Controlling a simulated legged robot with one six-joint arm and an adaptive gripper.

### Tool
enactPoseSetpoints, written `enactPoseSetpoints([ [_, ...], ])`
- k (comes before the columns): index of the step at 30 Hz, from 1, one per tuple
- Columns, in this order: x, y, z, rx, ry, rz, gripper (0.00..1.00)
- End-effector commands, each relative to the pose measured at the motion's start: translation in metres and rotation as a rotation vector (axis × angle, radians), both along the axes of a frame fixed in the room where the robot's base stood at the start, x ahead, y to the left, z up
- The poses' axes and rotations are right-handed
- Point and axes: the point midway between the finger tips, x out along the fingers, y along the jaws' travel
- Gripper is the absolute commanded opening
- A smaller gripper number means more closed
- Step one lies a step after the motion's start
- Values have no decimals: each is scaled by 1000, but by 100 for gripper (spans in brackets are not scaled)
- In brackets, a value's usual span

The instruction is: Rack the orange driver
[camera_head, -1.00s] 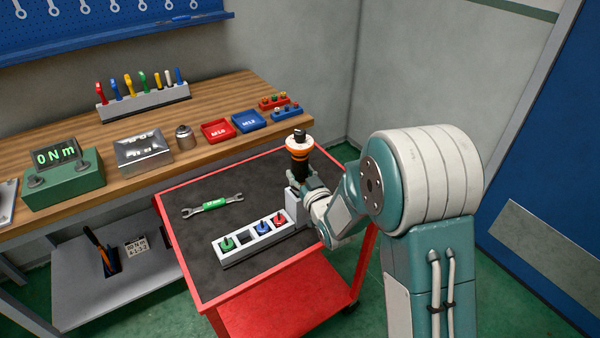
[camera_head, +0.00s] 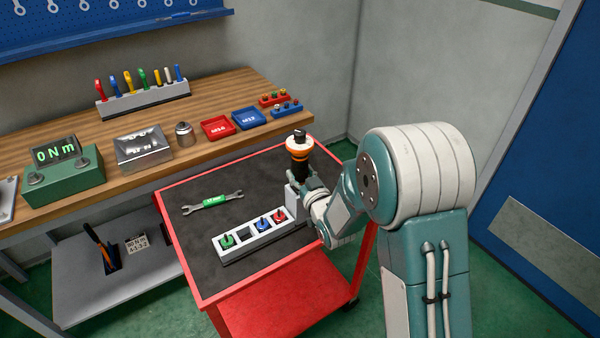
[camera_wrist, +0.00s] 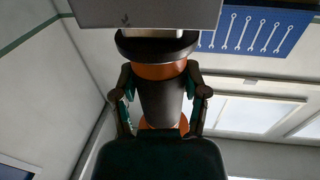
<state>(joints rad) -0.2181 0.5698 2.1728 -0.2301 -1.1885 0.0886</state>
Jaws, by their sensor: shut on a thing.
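The orange driver (camera_head: 298,154), black with orange bands, stands roughly upright in my gripper (camera_head: 311,184), above the right side of the red cart. In the wrist view my gripper (camera_wrist: 161,98) has its two fingers closed on the driver's dark body (camera_wrist: 160,97), with orange above and below it. A pale rack (camera_head: 258,248) lies on the cart's dark top. It holds a green driver (camera_head: 227,241), a blue one (camera_head: 263,223) and a red one (camera_head: 280,215). Between green and blue is an empty dark slot (camera_head: 245,234). The driver is clear of the rack.
A green-handled wrench (camera_head: 212,202) lies on the cart (camera_head: 195,250) behind the rack. The wooden bench behind holds a torque display (camera_head: 62,170), trays and a handle rack. A grey block (camera_wrist: 145,12) crosses the wrist view's top.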

Motion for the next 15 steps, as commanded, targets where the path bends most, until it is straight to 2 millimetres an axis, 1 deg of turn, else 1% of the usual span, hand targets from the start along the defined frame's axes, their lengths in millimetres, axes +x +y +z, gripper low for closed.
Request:
enactPoseSetpoints([
  [15, 1, 0, -3, 2, -6, 0, 0],
])
